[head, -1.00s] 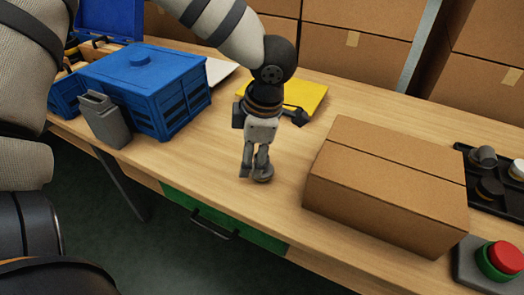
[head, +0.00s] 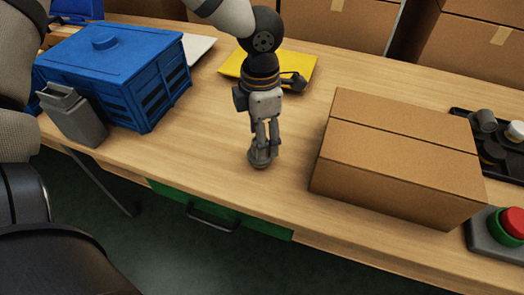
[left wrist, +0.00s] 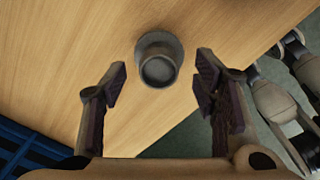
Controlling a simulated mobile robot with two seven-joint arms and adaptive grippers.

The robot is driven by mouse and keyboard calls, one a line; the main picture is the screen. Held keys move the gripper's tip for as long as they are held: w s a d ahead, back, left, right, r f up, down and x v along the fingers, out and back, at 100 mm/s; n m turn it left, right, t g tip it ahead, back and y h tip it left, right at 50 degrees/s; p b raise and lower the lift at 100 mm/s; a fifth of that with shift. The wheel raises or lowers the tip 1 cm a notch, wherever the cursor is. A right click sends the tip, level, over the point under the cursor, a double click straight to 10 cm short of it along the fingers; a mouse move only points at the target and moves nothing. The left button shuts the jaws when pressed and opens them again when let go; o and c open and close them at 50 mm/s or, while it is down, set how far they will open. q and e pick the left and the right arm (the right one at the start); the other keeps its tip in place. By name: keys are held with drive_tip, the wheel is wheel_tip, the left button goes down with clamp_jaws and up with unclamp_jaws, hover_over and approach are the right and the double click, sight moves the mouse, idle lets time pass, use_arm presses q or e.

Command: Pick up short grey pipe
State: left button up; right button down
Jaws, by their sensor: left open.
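The short grey pipe (head: 259,160) stands on the wooden table near its front edge, partly hidden behind my left gripper's fingers in the head view. In the left wrist view the pipe (left wrist: 158,62) shows as a round grey piece with a wider base, seen from above. My left gripper (head: 263,146) points down over the pipe. In the left wrist view its fingers (left wrist: 162,70) are apart, one on each side of the pipe, with visible gaps. My right gripper is not in view.
A cardboard box (head: 395,165) stands right of the gripper. A blue crate (head: 115,70) and a grey holder (head: 75,118) are at left. A yellow item (head: 300,65) lies behind. A black tray (head: 503,165) and a red button (head: 513,222) are at far right.

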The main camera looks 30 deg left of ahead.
use_arm(q)
wheel_tip(320, 180, down, 2)
drive_tip(key=shift+f, duration=0.25)
drive_tip(key=c, duration=1.2)
drive_tip(key=shift+r, duration=0.2)
